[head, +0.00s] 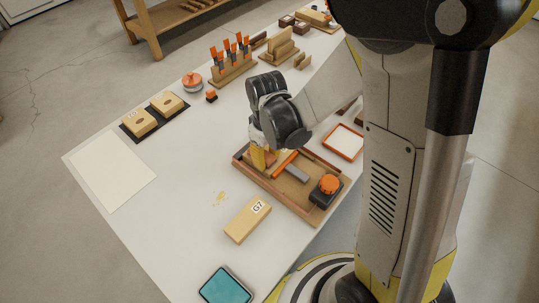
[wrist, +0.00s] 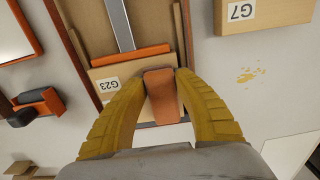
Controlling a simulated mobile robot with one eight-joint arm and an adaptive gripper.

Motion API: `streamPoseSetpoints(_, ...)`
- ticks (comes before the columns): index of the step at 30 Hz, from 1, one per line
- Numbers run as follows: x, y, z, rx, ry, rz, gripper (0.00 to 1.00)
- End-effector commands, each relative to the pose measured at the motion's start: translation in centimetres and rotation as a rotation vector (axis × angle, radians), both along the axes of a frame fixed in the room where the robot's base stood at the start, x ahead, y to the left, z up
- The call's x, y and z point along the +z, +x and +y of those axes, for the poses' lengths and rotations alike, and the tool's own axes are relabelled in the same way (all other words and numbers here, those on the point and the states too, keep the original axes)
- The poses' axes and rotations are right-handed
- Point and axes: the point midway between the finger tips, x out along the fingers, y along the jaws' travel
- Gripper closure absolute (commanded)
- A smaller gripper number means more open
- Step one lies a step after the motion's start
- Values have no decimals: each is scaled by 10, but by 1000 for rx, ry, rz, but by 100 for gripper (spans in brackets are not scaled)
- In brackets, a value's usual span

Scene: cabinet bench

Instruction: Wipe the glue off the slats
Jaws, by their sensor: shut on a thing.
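My gripper (head: 259,158) is over the left end of a wooden tray (head: 283,194). In the wrist view its yellow fingers (wrist: 161,90) are shut on a brown-orange pad (wrist: 163,98); I cannot tell whether the pad is clear of the tray floor. A pale wooden slat marked G23 (wrist: 108,85) lies in the tray beside the pad, partly hidden by a finger. Another slat marked G7 (head: 248,222) lies on the bench in front of the tray; it also shows in the wrist view (wrist: 262,14). Yellow glue-like spots (head: 219,198) are on the bench left of G7.
A black mat with two blocks (head: 153,117), a white sheet (head: 108,172) and a teal-topped item (head: 226,287) lie around. An orange-rimmed tray (head: 343,142) stands behind. The left-middle bench is clear.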

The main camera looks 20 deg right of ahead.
Motion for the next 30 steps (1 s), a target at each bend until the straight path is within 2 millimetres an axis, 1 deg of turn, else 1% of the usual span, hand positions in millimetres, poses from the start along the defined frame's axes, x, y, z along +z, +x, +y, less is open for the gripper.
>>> streamPoseSetpoints(7,1,-8,12,2,0,0,92)
streamPoseSetpoints(16,1,-9,13,0,0,0,92)
streamPoseSetpoints(20,1,-8,11,0,0,0,92)
streamPoseSetpoints(30,-1,2,-4,0,0,0,92)
